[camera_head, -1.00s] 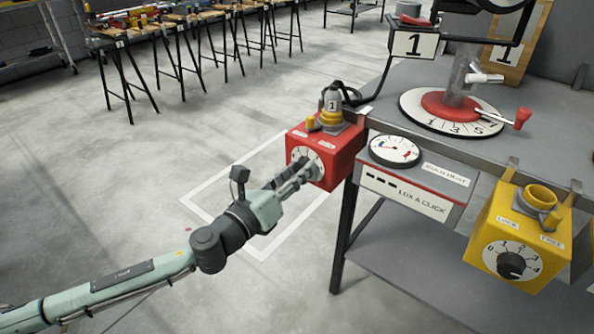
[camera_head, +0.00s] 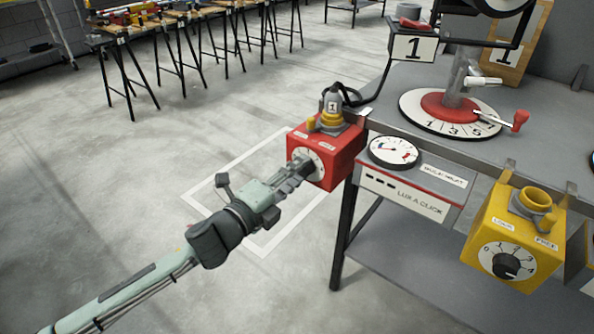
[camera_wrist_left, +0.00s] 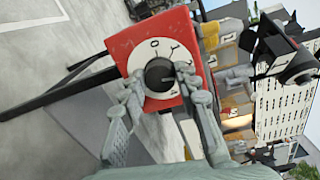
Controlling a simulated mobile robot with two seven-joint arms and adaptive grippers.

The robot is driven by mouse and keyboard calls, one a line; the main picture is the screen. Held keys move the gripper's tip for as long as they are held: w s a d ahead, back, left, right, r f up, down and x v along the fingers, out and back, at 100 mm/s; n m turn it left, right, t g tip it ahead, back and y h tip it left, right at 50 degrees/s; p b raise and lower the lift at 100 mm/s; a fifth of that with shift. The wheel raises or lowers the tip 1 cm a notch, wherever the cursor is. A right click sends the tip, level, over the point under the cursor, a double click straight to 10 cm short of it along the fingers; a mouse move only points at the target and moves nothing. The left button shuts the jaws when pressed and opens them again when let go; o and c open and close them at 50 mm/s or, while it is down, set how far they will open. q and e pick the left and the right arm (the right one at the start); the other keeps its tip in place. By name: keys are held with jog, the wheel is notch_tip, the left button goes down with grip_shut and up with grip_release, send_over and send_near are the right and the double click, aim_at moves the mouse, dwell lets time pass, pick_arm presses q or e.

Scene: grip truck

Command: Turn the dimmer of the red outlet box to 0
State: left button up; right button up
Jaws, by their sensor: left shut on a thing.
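The red outlet box (camera_head: 342,162) hangs at the left front corner of the workbench. A white dial (camera_head: 318,158) is on its front face. In the left wrist view the red box (camera_wrist_left: 122,46) shows the dial with a 0 near its top and other numbers around to the right. The dark round dimmer knob (camera_wrist_left: 160,74) sits in the dial's middle. My left gripper (camera_head: 303,166) is at the dial, its fingers on either side of the knob and shut on it. The fingers partly cover the dial, and I cannot tell the knob's exact setting. My right gripper is out of view.
A yellow box (camera_head: 513,238) with a similar dial hangs farther right on the workbench (camera_head: 408,82). A black cable runs from the red box's yellow-ringed plug (camera_head: 331,112). The floor left of the workbench is open, with a white marked outline.

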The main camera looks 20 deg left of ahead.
pick_arm(q)
jog(key=shift+f+n+h, duration=0.1)
jog(key=shift+n+h, duration=0.25)
jog(key=shift+n, duration=3.85)
jog(key=shift+f+n+h, duration=0.1)
jog(key=shift+n+h, duration=0.25)
jog(key=shift+n, duration=3.85)
jog(key=o, duration=1.2)
jog(key=shift+c, duration=0.2)
